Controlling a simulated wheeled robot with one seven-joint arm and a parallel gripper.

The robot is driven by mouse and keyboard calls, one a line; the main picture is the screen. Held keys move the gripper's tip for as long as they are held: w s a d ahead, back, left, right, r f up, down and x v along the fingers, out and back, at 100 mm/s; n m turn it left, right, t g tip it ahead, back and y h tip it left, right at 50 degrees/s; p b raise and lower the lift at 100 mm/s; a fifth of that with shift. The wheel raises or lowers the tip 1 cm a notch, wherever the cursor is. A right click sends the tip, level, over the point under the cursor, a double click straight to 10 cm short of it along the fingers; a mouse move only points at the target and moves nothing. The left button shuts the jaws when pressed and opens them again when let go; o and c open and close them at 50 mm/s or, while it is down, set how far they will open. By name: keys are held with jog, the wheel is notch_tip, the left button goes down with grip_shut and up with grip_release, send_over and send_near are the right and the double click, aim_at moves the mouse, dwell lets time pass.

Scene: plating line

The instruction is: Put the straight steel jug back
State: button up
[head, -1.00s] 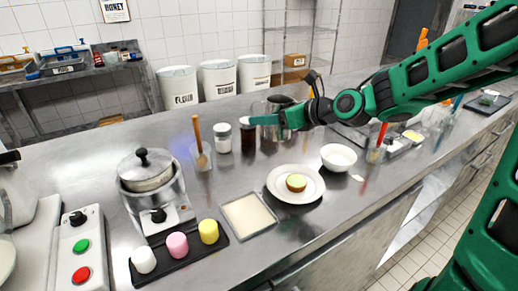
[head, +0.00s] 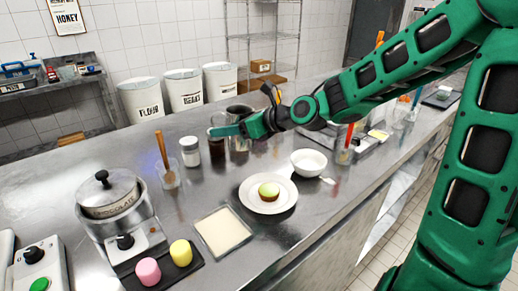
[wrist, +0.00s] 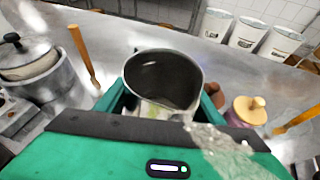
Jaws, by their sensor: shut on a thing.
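The steel jug (wrist: 163,75) is between my gripper's fingers in the wrist view, its round mouth open toward the camera and its inside dark. In the head view the jug (head: 239,110) shows above and below my gripper (head: 226,131), which hides its middle. My gripper is shut on the jug. It also shows in the wrist view (wrist: 165,103). I cannot tell whether the jug's base touches the counter.
Close left stand a dark jar (head: 217,146), a white-lidded jar (head: 190,152) and a glass with a wooden spatula (head: 168,175). In front are a plate with a cake (head: 268,206) and a white bowl (head: 309,163). A chocolate pot (head: 109,192) stands left.

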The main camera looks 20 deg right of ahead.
jog(key=w+d+f, duration=0.1)
jog(key=d+f, duration=0.1)
jog(key=d, duration=0.1)
jog(key=w+d+f, duration=0.1)
jog(key=d, duration=0.1)
jog(key=w+d+f, duration=0.2)
jog(key=d, duration=0.1)
jog(key=shift+w+d+f, duration=0.1)
jog(key=shift+d+f, duration=0.2)
jog(key=shift+f, duration=2.05)
jog(key=o, duration=1.3)
jog(key=v, duration=1.1)
jog(key=shift+d, duration=0.2)
jog(key=shift+s+d+r, duration=0.15)
jog(key=shift+s+r, duration=0.05)
jog(key=shift+s, duration=0.15)
